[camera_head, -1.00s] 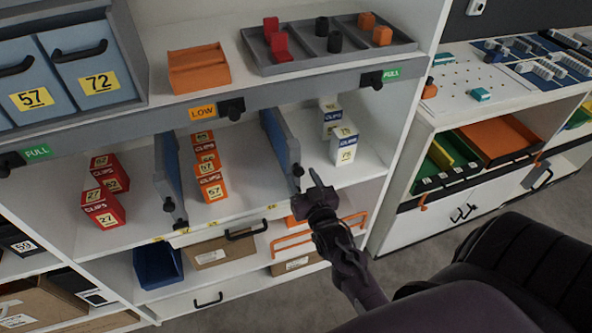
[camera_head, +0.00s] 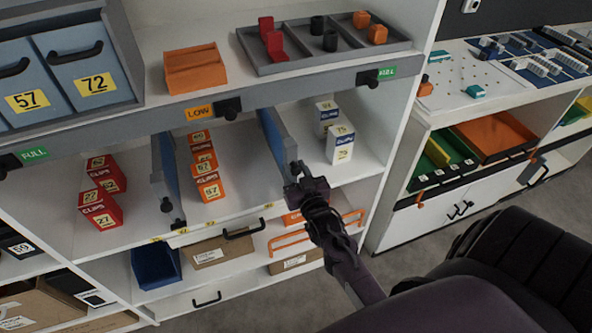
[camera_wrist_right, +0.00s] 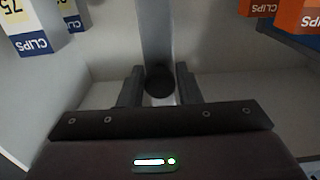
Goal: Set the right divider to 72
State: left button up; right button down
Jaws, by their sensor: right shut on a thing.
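The right divider (camera_head: 277,140) is a blue-grey upright panel on the middle shelf, between the orange clips boxes (camera_head: 206,168) and the white-and-blue clips boxes (camera_head: 340,143). My right gripper (camera_head: 300,178) is at the divider's front end, shut on its dark round knob. The knob (camera_wrist_right: 159,80) shows between the two fingers in the right wrist view. The left divider (camera_head: 168,178) stands between the red boxes (camera_head: 101,208) and the orange boxes. Small yellow scale labels (camera_head: 268,206) run along the shelf's front edge; the gripper hides part of that edge. My left gripper is not in view.
Blue bins marked 57 and 72 (camera_head: 86,66) stand on the upper shelf beside an orange tray (camera_head: 195,68) and a grey tray (camera_head: 280,67). Bare shelf lies on both sides of the right divider. A second cabinet (camera_head: 400,213) stands to the right.

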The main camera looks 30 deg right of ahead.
jog(key=s+d, duration=0.2)
jog(key=d, duration=0.6)
jog(key=shift+d+p, duration=0.15)
jog(key=shift+p, duration=0.2)
jog(key=c, duration=1.2)
grip_release()
jog(key=shift+d, duration=0.15)
jog(key=shift+o, duration=0.2)
jog(key=v, duration=0.8)
jog(key=shift+b, duration=0.45)
